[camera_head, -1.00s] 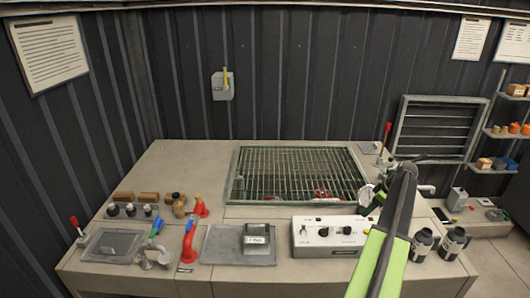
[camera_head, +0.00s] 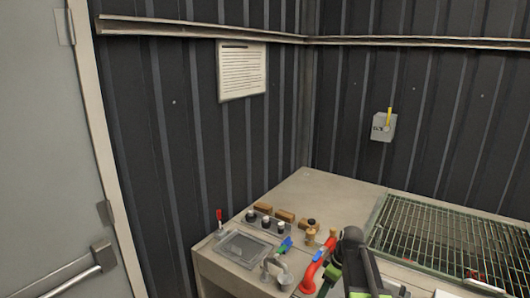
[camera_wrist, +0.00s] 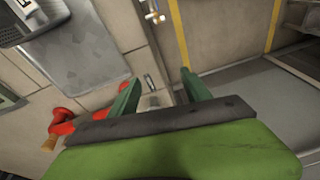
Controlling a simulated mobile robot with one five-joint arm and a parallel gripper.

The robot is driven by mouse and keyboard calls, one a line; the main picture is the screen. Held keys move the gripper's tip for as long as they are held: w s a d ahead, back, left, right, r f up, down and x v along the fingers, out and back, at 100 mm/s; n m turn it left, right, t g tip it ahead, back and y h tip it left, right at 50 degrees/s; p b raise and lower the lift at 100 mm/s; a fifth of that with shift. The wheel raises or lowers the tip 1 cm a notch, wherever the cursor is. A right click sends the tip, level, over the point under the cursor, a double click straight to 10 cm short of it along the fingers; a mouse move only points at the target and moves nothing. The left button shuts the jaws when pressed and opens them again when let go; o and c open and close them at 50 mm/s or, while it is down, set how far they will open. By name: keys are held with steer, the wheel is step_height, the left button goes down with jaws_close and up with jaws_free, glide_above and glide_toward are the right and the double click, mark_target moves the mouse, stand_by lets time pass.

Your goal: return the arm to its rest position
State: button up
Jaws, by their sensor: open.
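My gripper (camera_wrist: 160,82) shows in the wrist view with its two green fingers spread and nothing between them. A pale surface with seams lies beyond the fingers. In the head view my arm (camera_head: 355,265), dark with green parts, is at the bottom centre, in front of the bench (camera_head: 325,192). It stands just right of a red bent pipe (camera_head: 316,265).
The bench carries a grey panel (camera_head: 243,247), a blue-handled valve (camera_head: 284,246), a red-handled lever (camera_head: 219,216) and a green-framed grating (camera_head: 455,235). A grey door (camera_head: 45,150) is at the left. In the wrist view, a red fitting (camera_wrist: 62,125) is near the left finger.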

steer(key=s+a+f+m+b, duration=0.1)
steer(key=s+a+f, duration=0.1)
steer(key=s+a, duration=0.6)
steer(key=shift+s+d+m+g+h, duration=0.15)
steer(key=shift+s+m+h, duration=0.35)
steer(key=shift+m, duration=0.9)
steer(key=shift+s+m+g+h, duration=0.25)
steer(key=shift+s+m, duration=0.5)
steer(key=shift+m, duration=0.65)
steer(key=shift+s+d+m+g+h, duration=0.1)
steer(key=shift+s+m+h, duration=0.4)
steer(key=shift+m, duration=0.9)
